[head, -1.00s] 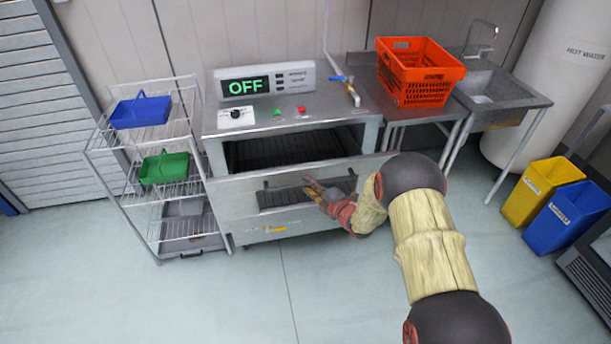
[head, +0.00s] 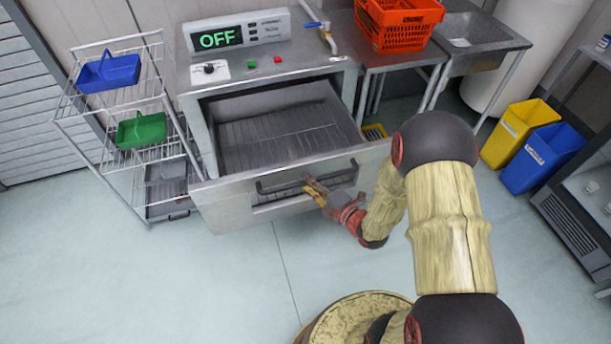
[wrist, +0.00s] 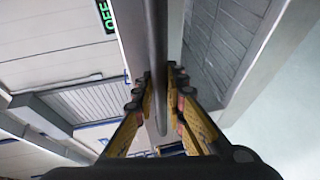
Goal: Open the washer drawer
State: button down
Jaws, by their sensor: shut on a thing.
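The washer drawer (head: 225,205) is pulled well out from the washer (head: 271,67), and its wire rack floor (head: 275,140) shows inside. A dark bar handle (head: 285,184) runs across the drawer's front panel. My gripper (head: 315,186) is at the right part of this handle, shut on it. In the wrist view the handle (wrist: 156,55) runs between the two yellow and dark fingers of my gripper (wrist: 161,90). The washer's display reads OFF. The exact finger contact is hard to see.
A wire shelf with a blue basket (head: 109,73) and a green basket (head: 141,130) stands left of the washer. An orange crate (head: 398,22) sits on the table at right. Yellow (head: 519,132) and blue (head: 543,158) bins stand at far right. The floor in front is clear.

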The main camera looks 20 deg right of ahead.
jog(key=shift+f, duration=0.1)
jog(key=c, duration=1.8)
grip_release()
jog(key=v, duration=1.2)
